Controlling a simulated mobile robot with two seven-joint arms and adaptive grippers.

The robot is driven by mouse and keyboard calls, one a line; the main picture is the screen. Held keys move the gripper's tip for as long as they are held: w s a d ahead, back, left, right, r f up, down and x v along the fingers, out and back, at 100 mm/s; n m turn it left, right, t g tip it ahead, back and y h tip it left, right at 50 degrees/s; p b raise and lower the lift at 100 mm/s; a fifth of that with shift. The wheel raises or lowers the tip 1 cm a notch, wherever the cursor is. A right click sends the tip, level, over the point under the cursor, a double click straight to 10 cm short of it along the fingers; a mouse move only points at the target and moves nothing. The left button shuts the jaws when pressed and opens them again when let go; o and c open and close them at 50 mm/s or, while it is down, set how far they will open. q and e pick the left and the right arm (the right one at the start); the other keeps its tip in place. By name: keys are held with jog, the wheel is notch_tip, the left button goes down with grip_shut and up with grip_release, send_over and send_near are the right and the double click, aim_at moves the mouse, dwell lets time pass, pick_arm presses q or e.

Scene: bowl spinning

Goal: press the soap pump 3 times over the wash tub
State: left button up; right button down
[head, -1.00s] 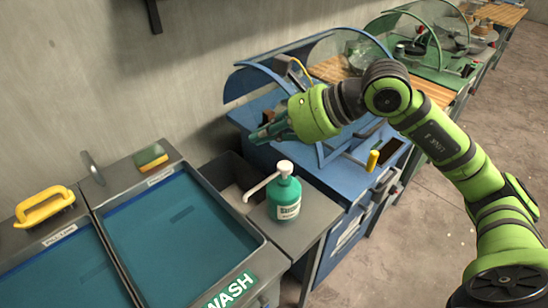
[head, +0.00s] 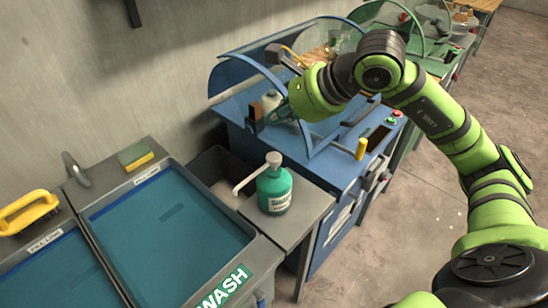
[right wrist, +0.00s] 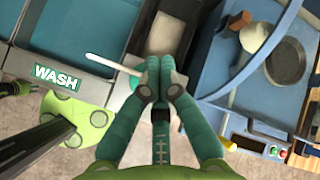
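The soap pump (head: 274,191) is a teal bottle with a white head and a long white spout. It stands upright on the grey ledge, and the spout points left toward the wash tub (head: 247,236), which holds blue-green water. My right gripper (head: 280,113) is above and beyond the bottle in the head view, apart from it. In the right wrist view its two teal fingers (right wrist: 160,68) are together with nothing seen between them. There the white spout (right wrist: 112,65) shows left of the fingertips, which hide most of the bottle.
A sponge (head: 136,156) and a yellow-handled brush (head: 28,212) rest at the tubs' back edge. A blue bench (head: 325,172) with a clear curved shield stands right of the ledge.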

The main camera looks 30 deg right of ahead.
aim_at(271, 156)
notch_tip(271, 156, down, 6)
jog(key=b, duration=0.4)
jog(key=shift+f, duration=0.25)
jog(key=shift+f+b, duration=0.4)
jog(key=shift+b, duration=0.3)
dwell(0.4)
jog(key=shift+f+b, duration=0.45)
jog(key=shift+b, duration=0.15)
jog(key=shift+f, duration=0.2)
jog(key=shift+f+b, duration=0.75)
jog(key=shift+b, duration=0.15)
dwell(0.8)
jog(key=shift+r, duration=0.1)
jog(key=shift+r+p, duration=0.9)
jog(key=shift+r, duration=0.35)
